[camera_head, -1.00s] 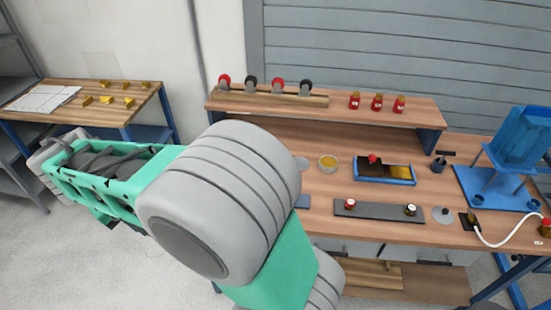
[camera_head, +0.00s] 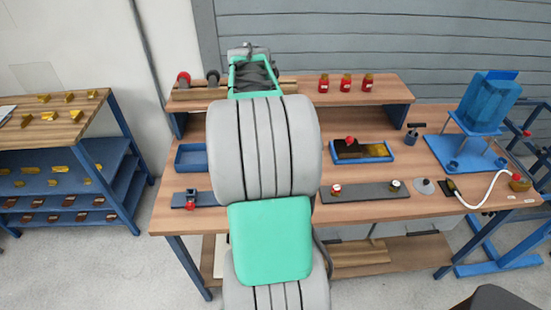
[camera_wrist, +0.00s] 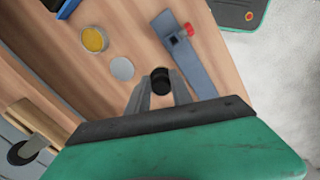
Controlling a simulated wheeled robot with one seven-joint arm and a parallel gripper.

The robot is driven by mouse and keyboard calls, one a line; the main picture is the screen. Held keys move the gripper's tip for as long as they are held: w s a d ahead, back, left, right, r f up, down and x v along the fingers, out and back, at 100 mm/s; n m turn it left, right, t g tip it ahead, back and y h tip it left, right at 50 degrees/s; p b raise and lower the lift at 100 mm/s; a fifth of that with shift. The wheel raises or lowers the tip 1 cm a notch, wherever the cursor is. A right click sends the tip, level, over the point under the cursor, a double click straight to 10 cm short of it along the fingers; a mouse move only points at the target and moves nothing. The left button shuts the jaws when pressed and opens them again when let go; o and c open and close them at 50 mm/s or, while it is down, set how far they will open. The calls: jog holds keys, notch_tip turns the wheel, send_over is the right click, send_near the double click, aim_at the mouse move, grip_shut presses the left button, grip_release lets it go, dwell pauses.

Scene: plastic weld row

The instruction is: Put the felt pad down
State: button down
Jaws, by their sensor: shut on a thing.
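My gripper (camera_wrist: 160,98) is shut on a small dark round piece (camera_wrist: 160,80) in the wrist view; I take it to be the felt pad. It is held between the fingertips, over the wooden bench top (camera_wrist: 210,92). A flat grey disc (camera_wrist: 122,68) lies on the bench just to its upper left, apart from it. In the head view my arm hides the gripper and the pad. How high the pad is above the wood is hard to tell.
In the wrist view a bowl of yellow material (camera_wrist: 94,38) and a grey bar with a red knob (camera_wrist: 188,62) lie nearby. In the head view are an empty blue tray (camera_head: 191,157), a second grey bar (camera_head: 365,192), a filled blue tray (camera_head: 375,152) and red jars (camera_head: 346,83).

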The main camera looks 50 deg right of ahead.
jog(key=s+d, duration=0.6)
jog(key=shift+n, duration=0.4)
jog(key=shift+w+d+f+p, duration=0.6)
jog(key=shift+w+d+f, duration=0.7)
jog(key=shift+w+f, duration=0.8)
jog(key=shift+w+d+f+p, duration=0.65)
jog(key=shift+w+d+f, duration=0.85)
jog(key=shift+f, duration=0.85)
jog(key=shift+w+d+f+p, duration=0.6)
jog(key=shift+w+d+f, duration=0.45)
jog(key=shift+w+f, duration=1.15)
jog(key=c, duration=1.1)
grip_release()
jog(key=shift+s, duration=0.1)
